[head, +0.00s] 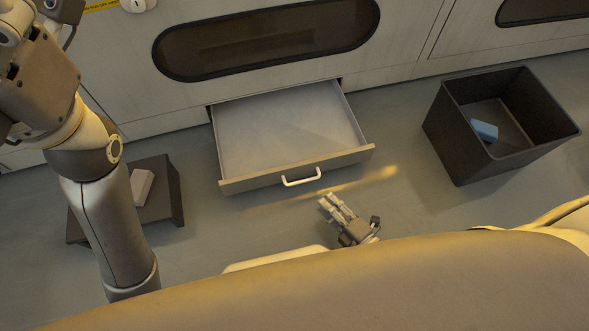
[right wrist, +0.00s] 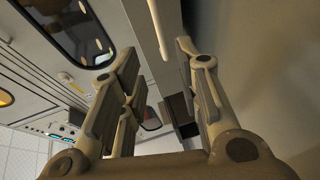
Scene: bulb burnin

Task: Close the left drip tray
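The left drip tray (head: 285,125) is a shallow grey drawer pulled well out from the base of the cabinet. Its front panel carries a pale bar handle (head: 301,177). The tray looks empty. My right gripper (head: 328,203) is low in front of the panel, slightly right of the handle and apart from it. In the right wrist view its two fingers (right wrist: 158,50) stand apart with nothing between them, and the pale handle (right wrist: 158,28) shows beyond their tips. My left arm reaches up the left side; its gripper does not show clearly.
A black open bin (head: 455,145) with a blue item (head: 484,130) inside stands on the floor at right. A dark low stand (head: 163,211) with a white block (head: 142,186) is at left, partly behind my left arm. The cabinet (head: 170,100) spans the back.

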